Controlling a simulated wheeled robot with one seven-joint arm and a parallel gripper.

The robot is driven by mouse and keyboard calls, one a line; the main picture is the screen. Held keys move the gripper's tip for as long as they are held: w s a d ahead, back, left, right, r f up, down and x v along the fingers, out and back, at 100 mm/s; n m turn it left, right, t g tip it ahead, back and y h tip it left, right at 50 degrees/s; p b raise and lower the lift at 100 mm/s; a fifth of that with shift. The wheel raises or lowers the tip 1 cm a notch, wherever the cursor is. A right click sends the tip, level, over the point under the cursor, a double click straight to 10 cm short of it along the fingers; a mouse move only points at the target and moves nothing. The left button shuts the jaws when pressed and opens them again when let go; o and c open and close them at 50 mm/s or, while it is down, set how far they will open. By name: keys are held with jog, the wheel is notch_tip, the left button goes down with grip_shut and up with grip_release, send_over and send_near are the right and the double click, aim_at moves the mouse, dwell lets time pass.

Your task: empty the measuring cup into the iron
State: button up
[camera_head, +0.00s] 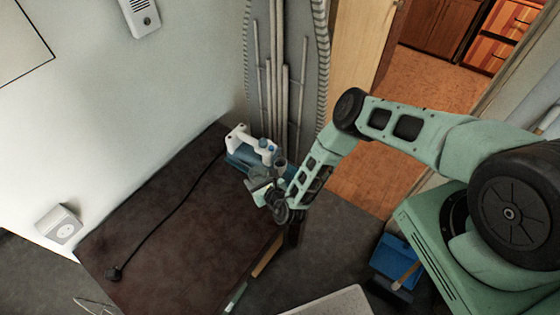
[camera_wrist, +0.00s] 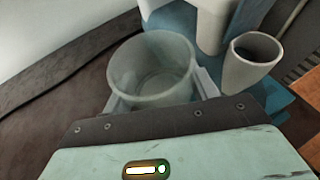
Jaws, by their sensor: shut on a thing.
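The measuring cup (camera_wrist: 150,68) is a clear, round, open cup. My gripper (camera_wrist: 158,97) is shut on it, with a finger on either side, and holds it roughly upright. I cannot tell how much is inside. The iron (camera_head: 240,141), white and blue, stands at the far end of the dark board. In the wrist view, its blue body (camera_wrist: 178,20) is just beyond the cup. A pale grey open filler (camera_wrist: 250,66) stands right of the cup, apart from it. In the head view my gripper (camera_head: 262,190) is close beside the iron and partly hides the cup.
The dark board (camera_head: 165,235) is mostly clear. A black cord (camera_head: 160,230) runs along it from the iron to a plug (camera_head: 114,273). A wall socket (camera_head: 60,227) is at the left. An upright ironing board (camera_head: 290,60) stands behind the iron.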

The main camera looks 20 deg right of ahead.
jog(key=d+r+m+b, duration=0.1)
jog(key=r, duration=0.3)
jog(key=w+d+r+m+g+y+b, duration=0.1)
jog(key=r, duration=0.2)
jog(key=r+m+y+b, duration=0.1)
jog(key=r, duration=0.3)
jog(key=shift+w+d+r, duration=0.2)
jog(key=shift+d+r, duration=0.1)
jog(key=shift+d, duration=0.1)
jog(key=shift+w+d+r+m+g+y+b, duration=0.2)
jog(key=shift+m+y+b, duration=0.5)
jog(key=shift+b, duration=1.1)
jog(key=shift+d+r+m+g+y+b, duration=0.4)
jog(key=shift+m+b, duration=0.45)
jog(key=shift+b, duration=0.95)
jog(key=shift+w+d+r+m+g+y+b, duration=0.15)
jog(key=shift+m+y+b, duration=0.6)
jog(key=shift+b, duration=1.05)
jog(key=shift+f+m+y+b, duration=0.25)
jog(key=shift+m+b, duration=0.05)
jog(key=shift+b, duration=0.35)
